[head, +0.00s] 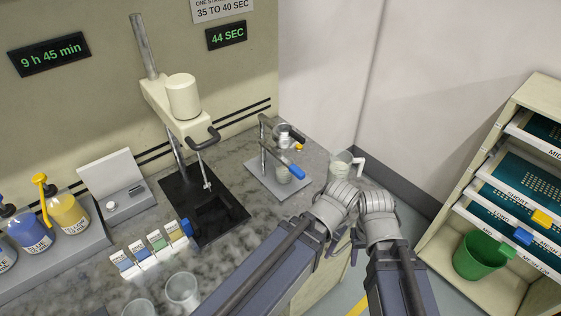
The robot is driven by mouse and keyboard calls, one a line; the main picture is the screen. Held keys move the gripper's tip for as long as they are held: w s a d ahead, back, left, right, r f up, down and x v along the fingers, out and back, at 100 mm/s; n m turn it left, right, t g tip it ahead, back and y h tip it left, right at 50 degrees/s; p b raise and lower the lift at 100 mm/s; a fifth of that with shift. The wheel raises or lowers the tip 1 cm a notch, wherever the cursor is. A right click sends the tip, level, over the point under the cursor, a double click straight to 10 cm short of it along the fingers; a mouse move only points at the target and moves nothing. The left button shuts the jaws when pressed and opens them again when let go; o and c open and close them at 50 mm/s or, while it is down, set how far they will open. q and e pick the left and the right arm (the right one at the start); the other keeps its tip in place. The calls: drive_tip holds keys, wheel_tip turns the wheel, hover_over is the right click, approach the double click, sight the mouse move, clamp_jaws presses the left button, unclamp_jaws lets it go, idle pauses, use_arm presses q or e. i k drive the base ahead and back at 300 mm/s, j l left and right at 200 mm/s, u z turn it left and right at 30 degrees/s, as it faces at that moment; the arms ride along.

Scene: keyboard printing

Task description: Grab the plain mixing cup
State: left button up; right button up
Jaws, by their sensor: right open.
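Two clear, empty-looking cups stand on the counter at the bottom left: one plain cup (183,290) and another cup (140,308) cut off by the picture's edge. I cannot tell for sure which is the plain mixing cup. My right gripper (376,205) is open, near the counter's right edge, with no object visible in it. My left gripper (336,207) is close beside it; its fingers are mostly hidden.
A stirrer (183,97) stands on a black base. Right of it is a small stand (281,181) with a cup and blue-tipped lever. Labelled bottles (69,214), a scale (116,185) and small coloured boxes (158,244) are at left. A shelf with a green bin (479,256) is right.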

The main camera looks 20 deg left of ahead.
sight(283, 176)
drive_tip(key=l+u, duration=0.4)
drive_tip(key=l, duration=0.9)
drive_tip(key=i+l+u, duration=0.2)
drive_tip(key=l, duration=0.15)
drive_tip(key=i+l+u, duration=0.15)
drive_tip(key=l, duration=0.2)
drive_tip(key=i+l+u, duration=0.2)
drive_tip(key=l, duration=0.15)
drive_tip(key=l+u, duration=0.15)
drive_tip(key=l, duration=0.2)
drive_tip(key=i+l+u, duration=0.45)
drive_tip(key=i+l, duration=0.4)
drive_tip(key=k+l, duration=0.25)
drive_tip(key=k, duration=0.2)
